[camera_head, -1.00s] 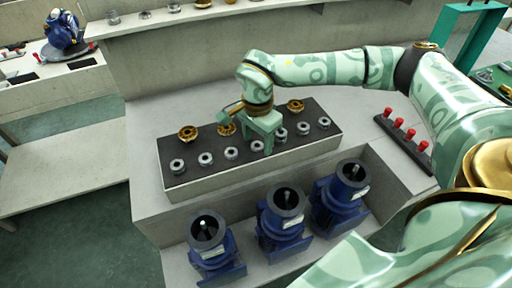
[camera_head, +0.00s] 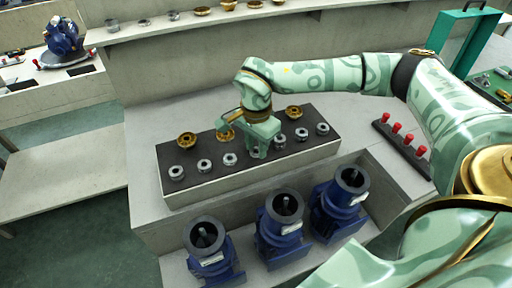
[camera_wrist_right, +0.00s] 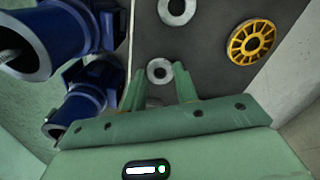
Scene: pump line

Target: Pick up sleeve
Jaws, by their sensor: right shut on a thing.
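Several silver ring-shaped sleeves lie on a dark mat on a raised pale block (camera_head: 166,157). My right gripper (camera_head: 257,154) points down at the mat, in the row of rings. In the right wrist view its two green fingers (camera_wrist_right: 160,82) stand on either side of one silver sleeve (camera_wrist_right: 160,71), shut on it. That sleeve is low over the dark mat; I cannot tell whether it touches it. In the head view the gripper partly covers it. Another silver ring (camera_wrist_right: 176,10) lies beyond it. My left gripper is not in view.
Three blue pumps (camera_head: 281,228) with open tops stand on the lower ledge in front. Gold wheels (camera_head: 186,140) lie along the back of the mat. Red-topped pegs (camera_head: 396,128) stand in a dark rack at the right. A shelf with more parts runs behind.

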